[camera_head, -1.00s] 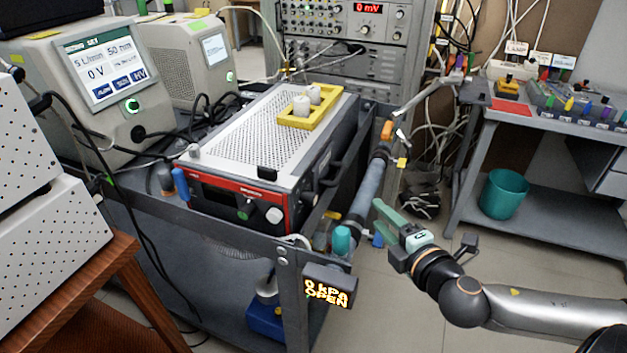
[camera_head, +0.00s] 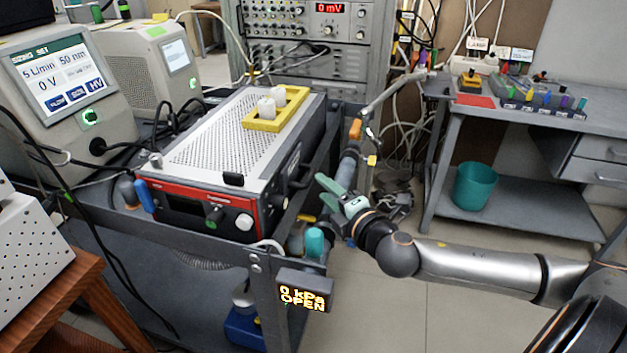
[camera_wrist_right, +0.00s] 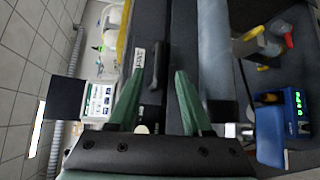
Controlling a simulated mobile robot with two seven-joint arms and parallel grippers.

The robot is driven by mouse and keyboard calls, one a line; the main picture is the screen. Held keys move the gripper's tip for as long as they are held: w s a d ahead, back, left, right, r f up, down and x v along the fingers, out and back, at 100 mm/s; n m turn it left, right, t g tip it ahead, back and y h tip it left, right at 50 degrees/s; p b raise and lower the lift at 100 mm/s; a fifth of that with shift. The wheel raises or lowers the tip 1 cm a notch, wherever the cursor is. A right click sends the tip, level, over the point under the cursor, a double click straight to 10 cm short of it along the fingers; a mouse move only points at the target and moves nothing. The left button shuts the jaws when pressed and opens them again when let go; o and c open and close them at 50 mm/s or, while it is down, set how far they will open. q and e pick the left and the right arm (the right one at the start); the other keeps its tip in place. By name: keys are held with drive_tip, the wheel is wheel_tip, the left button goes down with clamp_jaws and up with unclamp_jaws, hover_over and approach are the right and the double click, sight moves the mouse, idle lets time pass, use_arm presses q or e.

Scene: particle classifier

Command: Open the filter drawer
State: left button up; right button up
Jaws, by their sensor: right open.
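The grey instrument with a red-edged front (camera_head: 190,197) stands on the cart. On its right side is a black bar handle (camera_head: 299,182), the likely filter drawer handle. In the right wrist view this handle (camera_wrist_right: 157,62) shows upright beside a small white label (camera_wrist_right: 138,58), framed between the two green fingers. My right gripper (camera_head: 335,185) is open and empty, to the right of the handle, its fingers pointing towards the instrument's side. I see no contact, and the exact gap is hard to tell. The drawer's outline is not clear. My left gripper is not in view.
A yellow tray (camera_head: 250,123) with white pieces sits on the instrument. A grey-blue tube (camera_head: 349,165) and teal-capped part (camera_head: 315,243) lie along the cart's right side, near my gripper. A display (camera_head: 304,290) reads 0 kPa OPEN. Floor is clear below my right arm.

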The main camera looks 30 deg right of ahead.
drive_tip(key=shift+w+d+f, duration=0.1)
drive_tip(key=shift+w+f, duration=0.05)
drive_tip(key=shift+w, duration=0.8)
drive_tip(key=shift+w+d+f, duration=0.1)
drive_tip(key=shift+w+f, duration=0.05)
drive_tip(key=shift+w, duration=0.75)
drive_tip(key=shift+w+f, duration=0.15)
drive_tip(key=shift+w, duration=0.8)
clamp_jaws()
